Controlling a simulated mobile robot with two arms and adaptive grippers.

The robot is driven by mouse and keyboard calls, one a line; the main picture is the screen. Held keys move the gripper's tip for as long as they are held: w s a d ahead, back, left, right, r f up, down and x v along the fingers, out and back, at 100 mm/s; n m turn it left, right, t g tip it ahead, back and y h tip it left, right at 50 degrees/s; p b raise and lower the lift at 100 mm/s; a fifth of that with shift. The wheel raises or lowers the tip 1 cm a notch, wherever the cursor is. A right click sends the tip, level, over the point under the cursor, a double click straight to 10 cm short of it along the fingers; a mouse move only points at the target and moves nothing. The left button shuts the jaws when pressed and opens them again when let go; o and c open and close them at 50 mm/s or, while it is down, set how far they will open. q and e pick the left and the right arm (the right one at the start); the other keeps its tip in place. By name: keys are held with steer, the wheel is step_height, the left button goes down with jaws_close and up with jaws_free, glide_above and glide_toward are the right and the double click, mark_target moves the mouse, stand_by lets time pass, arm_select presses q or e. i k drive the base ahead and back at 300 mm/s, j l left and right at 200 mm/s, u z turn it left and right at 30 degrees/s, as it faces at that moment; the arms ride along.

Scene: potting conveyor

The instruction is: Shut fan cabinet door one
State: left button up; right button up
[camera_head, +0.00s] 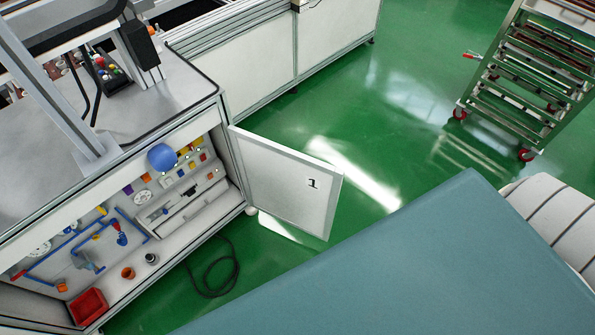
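The fan cabinet door one (285,180) is a white panel marked "1" and stands open, swung out to the right from the cabinet. Its hinged edge is at the right side of the cabinet opening. The open cabinet (215,205) shows blue pipes, colored blocks and a blue round part (162,157) inside. Neither of my grippers is in view.
A red bin (88,307) sits at the cabinet's lower left. A dark cable (217,275) lies coiled on the green floor below the door. A wheeled metal rack (530,75) stands at the upper right. A large blue-grey surface (420,270) fills the lower right. Green floor is clear beyond the door.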

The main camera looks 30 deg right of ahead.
mark_target(302, 191)
steer(key=k+u, duration=0.1)
steer(key=u, duration=1.6)
steer(key=k+l, duration=0.15)
steer(key=l, duration=0.25)
steer(key=k+l+u, duration=0.1)
steer(key=l, duration=0.35)
steer(key=k+l, duration=0.2)
steer(key=l, duration=0.2)
steer(key=k+l+u, duration=0.1)
steer(key=l, duration=0.3)
steer(key=k+l, duration=0.25)
steer(key=l, duration=0.15)
steer(key=k+l+u, duration=0.1)
steer(key=l, duration=0.3)
steer(key=k, duration=0.1)
